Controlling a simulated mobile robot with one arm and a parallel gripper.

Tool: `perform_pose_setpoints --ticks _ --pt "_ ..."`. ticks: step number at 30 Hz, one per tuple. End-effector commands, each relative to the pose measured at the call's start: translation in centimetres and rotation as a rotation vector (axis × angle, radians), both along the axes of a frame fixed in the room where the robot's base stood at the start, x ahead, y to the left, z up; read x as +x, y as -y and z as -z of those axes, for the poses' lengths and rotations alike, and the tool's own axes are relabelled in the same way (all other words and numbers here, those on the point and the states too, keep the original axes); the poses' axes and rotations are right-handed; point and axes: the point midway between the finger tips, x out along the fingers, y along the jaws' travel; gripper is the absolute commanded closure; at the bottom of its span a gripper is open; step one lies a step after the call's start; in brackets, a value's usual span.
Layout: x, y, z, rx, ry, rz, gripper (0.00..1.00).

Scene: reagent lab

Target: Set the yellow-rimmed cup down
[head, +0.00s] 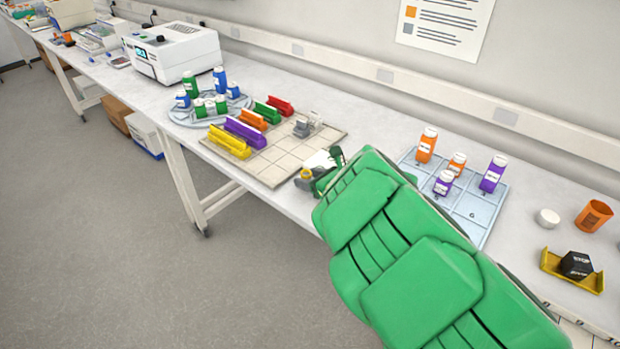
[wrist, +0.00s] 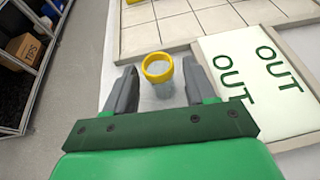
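The yellow-rimmed cup (wrist: 158,68) is a small clear cup with a yellow ring at its top. In the wrist view it is between the two grey fingers of my gripper (wrist: 160,80), with a visible gap on each side. The fingers are spread, so my gripper is open around the cup. The cup appears upright on the white bench top beside the OUT card (wrist: 256,70). In the head view the cup (head: 307,174) shows small at the bench's front edge, partly hidden by my gripper.
A beige tiled board (head: 272,168) with coloured racks lies just behind the cup. A pale tray (head: 466,204) with orange and purple bottles stands to the right. The bench's front edge is close, with open floor (head: 130,260) beyond.

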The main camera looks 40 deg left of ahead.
Motion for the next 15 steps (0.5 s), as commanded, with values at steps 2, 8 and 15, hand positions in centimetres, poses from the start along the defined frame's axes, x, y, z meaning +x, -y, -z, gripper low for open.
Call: perform_pose_setpoints --ticks 2,8,15 --pt "0.0 0.0 0.0 0.000 0.000 0.000 0.45" --pt "0.0 0.0 -0.4 0.001 0.000 -0.001 0.45" --pt "-0.1 2.2 -1.0 -0.004 0.001 0.003 0.45"
